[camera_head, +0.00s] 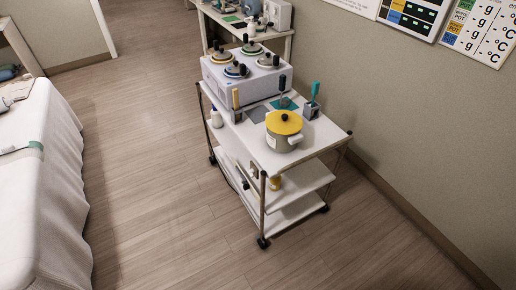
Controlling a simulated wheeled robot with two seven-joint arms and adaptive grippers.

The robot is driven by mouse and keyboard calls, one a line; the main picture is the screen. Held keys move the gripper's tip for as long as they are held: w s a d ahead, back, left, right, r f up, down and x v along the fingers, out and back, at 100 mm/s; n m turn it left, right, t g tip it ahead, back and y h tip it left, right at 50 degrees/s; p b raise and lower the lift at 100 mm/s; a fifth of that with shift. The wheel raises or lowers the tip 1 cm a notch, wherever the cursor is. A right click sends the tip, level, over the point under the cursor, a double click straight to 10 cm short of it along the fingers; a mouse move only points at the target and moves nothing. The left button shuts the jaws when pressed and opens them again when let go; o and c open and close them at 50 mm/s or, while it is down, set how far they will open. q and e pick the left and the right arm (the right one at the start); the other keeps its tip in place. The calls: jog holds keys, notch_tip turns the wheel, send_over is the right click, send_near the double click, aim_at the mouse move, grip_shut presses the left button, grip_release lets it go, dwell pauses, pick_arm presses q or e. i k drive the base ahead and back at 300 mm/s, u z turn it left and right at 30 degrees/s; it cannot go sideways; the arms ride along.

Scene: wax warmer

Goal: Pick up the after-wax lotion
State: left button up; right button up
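I cannot tell for sure which object is the after-wax lotion, as no label is readable. Another small white bottle (251,30) is on the far table, behind the warmer. A small yellowish container (275,182) is on the trolley's middle shelf, partly hidden by the top. Neither of my grippers shows in this view.
On the trolley top are a white multi-pot warmer (243,82), a yellow-lidded pot (285,130) and holders with upright tools (312,105). A draped white bed (40,180) is at left, a wall at right. The wooden floor (150,180) between bed and trolley is clear.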

aim_at(250, 27)
jog(key=z, duration=0.2)
jog(key=k, duration=0.3)
jog(key=u, duration=1.4)
jog(key=i, duration=3.8)
jog(key=z, duration=0.4)
jog(key=i, duration=1.9)
jog(key=z, duration=0.45)
